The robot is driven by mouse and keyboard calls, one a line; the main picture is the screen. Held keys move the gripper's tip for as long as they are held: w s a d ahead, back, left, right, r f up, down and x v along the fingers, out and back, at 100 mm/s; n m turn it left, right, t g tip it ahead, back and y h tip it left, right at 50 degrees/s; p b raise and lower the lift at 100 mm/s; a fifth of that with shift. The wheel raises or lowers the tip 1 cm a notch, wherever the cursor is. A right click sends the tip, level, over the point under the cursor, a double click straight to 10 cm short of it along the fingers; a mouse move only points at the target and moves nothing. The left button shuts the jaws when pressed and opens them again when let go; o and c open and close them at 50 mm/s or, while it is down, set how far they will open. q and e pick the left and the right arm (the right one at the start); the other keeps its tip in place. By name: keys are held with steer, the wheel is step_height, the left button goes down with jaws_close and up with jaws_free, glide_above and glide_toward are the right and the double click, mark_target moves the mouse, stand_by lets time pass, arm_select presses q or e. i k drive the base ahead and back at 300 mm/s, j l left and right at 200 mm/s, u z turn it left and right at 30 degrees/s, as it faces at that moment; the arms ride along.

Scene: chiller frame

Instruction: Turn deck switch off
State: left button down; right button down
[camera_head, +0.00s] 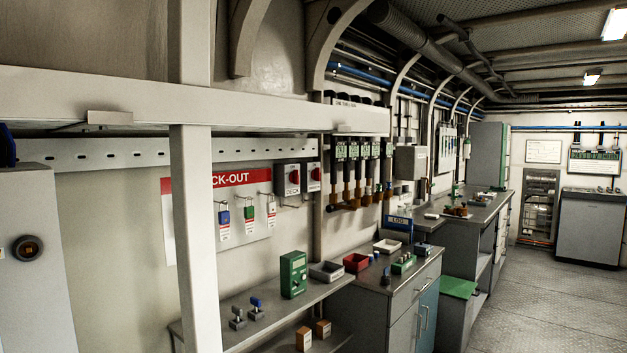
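Two grey switch boxes with red rotary knobs hang side by side on the wall, right of the lock-out board. The left switch box (287,180) has a label under its knob that seems to end in "DECK", but it is too small to read surely. I cannot tell which way either knob points. Neither of my grippers shows in the head view.
A lock-out board (245,241) with hanging padlocks and tags is left of the switches. A pale post (195,240) and beam (265,113) stand in front. Floor (545,310) is clear at right.

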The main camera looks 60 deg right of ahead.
mark_target(293, 178)
steer(key=l+z, duration=0.1)
steer(key=z, duration=1.75)
steer(key=i+l+u, duration=0.25)
steer(key=i+l, duration=0.35)
steer(key=i+l+u, duration=0.3)
steer(key=i+l, duration=0.45)
